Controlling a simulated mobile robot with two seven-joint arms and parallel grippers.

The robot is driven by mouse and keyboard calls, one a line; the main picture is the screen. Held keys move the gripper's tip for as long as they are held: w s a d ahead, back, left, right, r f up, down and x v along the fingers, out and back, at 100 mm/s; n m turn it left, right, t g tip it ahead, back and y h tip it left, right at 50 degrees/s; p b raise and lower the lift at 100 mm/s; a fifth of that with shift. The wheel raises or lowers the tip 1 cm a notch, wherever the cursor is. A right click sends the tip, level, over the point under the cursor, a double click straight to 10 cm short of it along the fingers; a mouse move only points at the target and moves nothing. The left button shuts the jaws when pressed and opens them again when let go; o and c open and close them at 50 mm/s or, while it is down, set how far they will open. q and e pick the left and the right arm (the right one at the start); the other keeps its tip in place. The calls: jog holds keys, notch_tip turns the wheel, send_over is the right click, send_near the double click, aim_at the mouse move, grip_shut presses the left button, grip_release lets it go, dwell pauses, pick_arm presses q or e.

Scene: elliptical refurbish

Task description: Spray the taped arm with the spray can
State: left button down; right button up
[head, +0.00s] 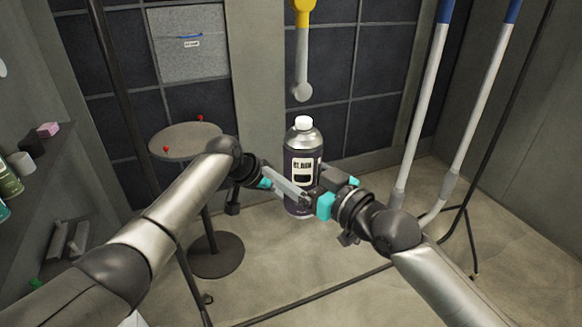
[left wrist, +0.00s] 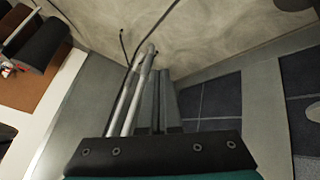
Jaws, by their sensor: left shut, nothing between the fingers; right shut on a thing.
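The spray can (head: 297,142) is upright, with a white cap and a dark, white-printed label. My right gripper (head: 312,202) is shut on its lower part from the right. My left gripper (head: 306,198) is shut and empty, its fingertips overlapping the can's lower front; whether they touch it I cannot tell. Two pale arms with blue upper ends (head: 425,100) (head: 482,100) stand at the right, apart from the can. Blue tape cannot be told from paint. Pale poles also show in the left wrist view (left wrist: 127,100).
A round grey table (head: 183,142) with small red-tipped items stands left of centre. A yellow-topped white part (head: 302,50) hangs behind the can. Shelves with several small items (head: 20,165) line the left edge. Open floor lies around the table base.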

pick_arm(q)
notch_tip(320, 180, up, 13)
jog(key=d+m+h, duration=0.1)
jog(key=d+m, duration=0.1)
jog(key=d, duration=0.1)
jog(key=s+d+r+m+g+y, duration=0.1)
jog(key=s+r+m, duration=0.35)
jog(key=r, duration=0.75)
jog(key=s+r+m+g, duration=0.1)
jog(key=s+r+m, duration=0.1)
jog(key=s+r, duration=0.75)
jog(key=shift+w+f, duration=0.4)
jog(key=shift+f, duration=0.3)
jog(key=shift+w+f, duration=0.4)
jog(key=shift+f, duration=0.25)
jog(key=shift+w+f, duration=0.4)
jog(key=shift+f, duration=0.3)
jog(key=shift+d+f, duration=0.1)
jog(key=shift+f, duration=0.05)
